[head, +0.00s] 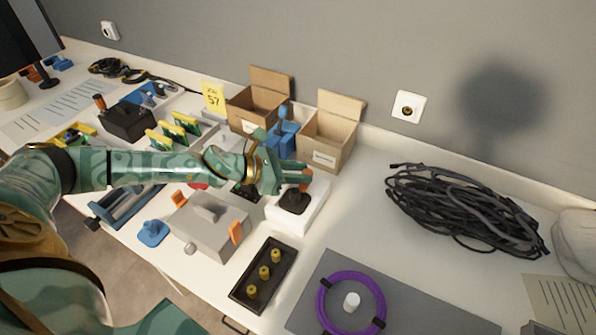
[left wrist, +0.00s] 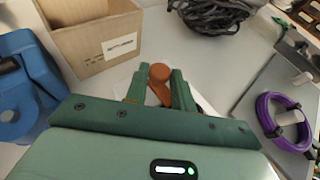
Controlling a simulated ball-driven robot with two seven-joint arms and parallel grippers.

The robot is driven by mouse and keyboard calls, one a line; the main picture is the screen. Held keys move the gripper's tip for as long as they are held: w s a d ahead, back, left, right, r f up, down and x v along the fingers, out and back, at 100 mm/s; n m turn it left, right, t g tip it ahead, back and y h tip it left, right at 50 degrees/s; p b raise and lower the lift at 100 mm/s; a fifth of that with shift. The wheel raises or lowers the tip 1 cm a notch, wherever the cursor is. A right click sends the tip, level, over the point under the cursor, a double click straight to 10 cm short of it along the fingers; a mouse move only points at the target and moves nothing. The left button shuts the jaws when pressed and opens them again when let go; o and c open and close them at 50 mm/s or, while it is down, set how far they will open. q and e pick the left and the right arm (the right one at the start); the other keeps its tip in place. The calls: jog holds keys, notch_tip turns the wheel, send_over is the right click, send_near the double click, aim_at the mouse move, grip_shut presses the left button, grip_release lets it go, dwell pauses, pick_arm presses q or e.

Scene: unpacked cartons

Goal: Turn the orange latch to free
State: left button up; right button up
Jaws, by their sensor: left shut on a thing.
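My left gripper (head: 300,178) reaches in from the left and is shut on an orange latch (head: 305,186) above a black base (head: 293,202) on a white block (head: 315,212). In the left wrist view the orange latch (left wrist: 160,73), with a round end and a narrower arm, sits between the two green fingers of the gripper (left wrist: 158,88). The fingers hide part of it, and I cannot tell how far it is turned. My right gripper is not in view.
Two open cartons (head: 327,141) stand behind the gripper, with a blue part (head: 282,140) close by. A grey case (head: 212,226) with orange clips, a black tray (head: 262,277) with yellow knobs and a purple ring (head: 322,300) lie in front. Black cable (head: 455,212) lies right.

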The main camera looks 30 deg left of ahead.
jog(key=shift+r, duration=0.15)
